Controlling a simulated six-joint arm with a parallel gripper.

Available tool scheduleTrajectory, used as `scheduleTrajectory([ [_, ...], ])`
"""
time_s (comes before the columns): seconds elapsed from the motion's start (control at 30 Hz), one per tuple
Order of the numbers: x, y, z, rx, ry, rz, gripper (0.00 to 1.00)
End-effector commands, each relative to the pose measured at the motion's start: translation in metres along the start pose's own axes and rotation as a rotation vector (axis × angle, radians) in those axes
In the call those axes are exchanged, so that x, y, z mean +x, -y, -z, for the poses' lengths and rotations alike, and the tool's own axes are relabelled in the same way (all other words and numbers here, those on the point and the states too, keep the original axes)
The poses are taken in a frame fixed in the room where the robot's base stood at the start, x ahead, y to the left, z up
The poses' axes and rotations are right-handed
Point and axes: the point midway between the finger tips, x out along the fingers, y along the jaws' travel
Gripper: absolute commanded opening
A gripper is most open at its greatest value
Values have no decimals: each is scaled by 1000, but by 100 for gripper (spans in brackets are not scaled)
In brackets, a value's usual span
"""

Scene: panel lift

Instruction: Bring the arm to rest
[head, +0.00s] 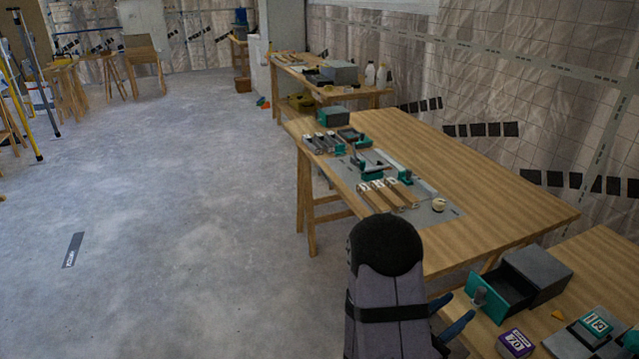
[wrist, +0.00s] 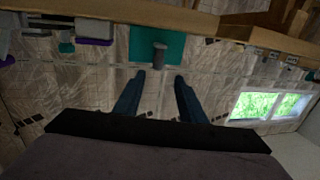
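My gripper (head: 463,304) has two blue fingers, spread apart and empty. It is beside the front of a grey box (head: 541,269) with a teal drawer (head: 505,308) pulled open on the bench at the lower right. A grey knob (head: 479,296) stands out from the drawer front. In the wrist view, which looks upside down, the knob (wrist: 160,55) shows between and just beyond the fingertips of my gripper (wrist: 159,76), against the teal drawer front (wrist: 172,43). I see a gap on both sides of the knob.
Purple (head: 516,342) and teal (head: 596,324) boxes and an orange piece (head: 557,314) lie on the near bench (head: 604,256). A wooden table (head: 450,165) with tools and a grey mat (head: 436,213) stands behind. The floor (head: 190,210) at left is mostly clear.

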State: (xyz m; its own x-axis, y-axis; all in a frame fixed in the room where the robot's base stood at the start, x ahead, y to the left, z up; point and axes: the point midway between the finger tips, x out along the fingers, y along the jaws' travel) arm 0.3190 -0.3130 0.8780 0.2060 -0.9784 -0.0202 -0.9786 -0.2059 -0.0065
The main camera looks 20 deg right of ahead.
Motion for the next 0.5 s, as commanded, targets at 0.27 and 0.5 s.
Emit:
scheduleTrajectory([
  [0.27,-16,56,-16,59,250,166,37],
  [0.5,-85,134,-30,21,607,457,37],
])
